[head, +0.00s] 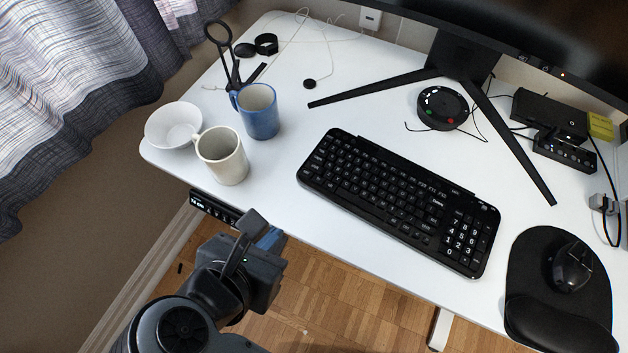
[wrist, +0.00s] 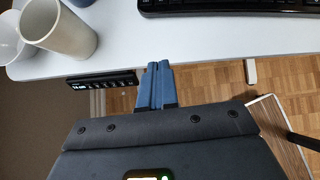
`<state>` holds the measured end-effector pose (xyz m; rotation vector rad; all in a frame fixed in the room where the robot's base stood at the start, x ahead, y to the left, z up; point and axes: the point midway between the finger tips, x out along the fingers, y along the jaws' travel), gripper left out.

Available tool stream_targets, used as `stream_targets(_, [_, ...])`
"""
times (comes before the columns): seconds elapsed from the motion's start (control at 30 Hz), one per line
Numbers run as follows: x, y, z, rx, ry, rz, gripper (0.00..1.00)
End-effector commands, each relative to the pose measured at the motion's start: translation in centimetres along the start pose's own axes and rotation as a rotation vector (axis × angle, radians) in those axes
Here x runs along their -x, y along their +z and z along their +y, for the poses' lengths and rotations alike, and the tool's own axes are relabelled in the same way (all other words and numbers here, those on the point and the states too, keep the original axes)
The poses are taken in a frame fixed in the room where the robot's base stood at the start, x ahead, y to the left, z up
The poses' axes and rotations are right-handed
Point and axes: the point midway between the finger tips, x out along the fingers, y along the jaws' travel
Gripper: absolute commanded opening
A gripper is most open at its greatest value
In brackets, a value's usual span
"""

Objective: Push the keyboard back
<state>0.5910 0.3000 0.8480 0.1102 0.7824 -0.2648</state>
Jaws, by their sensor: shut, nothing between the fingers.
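The black keyboard (head: 400,200) lies on the white desk (head: 290,215), slanted, with its number pad toward the lower right. In the wrist view only a strip of the keyboard (wrist: 230,7) shows along the top edge. My gripper (head: 272,238) is in front of the desk's front edge, to the lower left of the keyboard and apart from it. In the wrist view its blue fingertips (wrist: 156,72) are together with nothing between them. They point toward the desk edge.
A cream mug (head: 222,157), a blue mug (head: 260,112) and a white bowl (head: 173,126) stand left of the keyboard. A monitor stand (head: 460,57) and a round black device (head: 442,107) are behind it. A mouse (head: 571,267) on a black pad (head: 530,265) is at right.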

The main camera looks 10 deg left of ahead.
Motion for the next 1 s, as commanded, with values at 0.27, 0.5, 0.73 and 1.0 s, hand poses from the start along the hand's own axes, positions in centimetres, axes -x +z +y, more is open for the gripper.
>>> stream_targets(0.27, [-4.3,0.0,-0.1,-0.002,-0.006,0.0,0.0])
stream_targets(0.5, [-9.0,0.0,-0.1,-0.002,-0.006,-0.001,0.0])
stream_targets(0.73, [-11.6,2.0,-0.1,-0.004,-0.004,-0.002,0.0])
stream_targets(1.0, [-12.7,2.9,-0.2,-0.003,-0.003,-0.001,0.0])
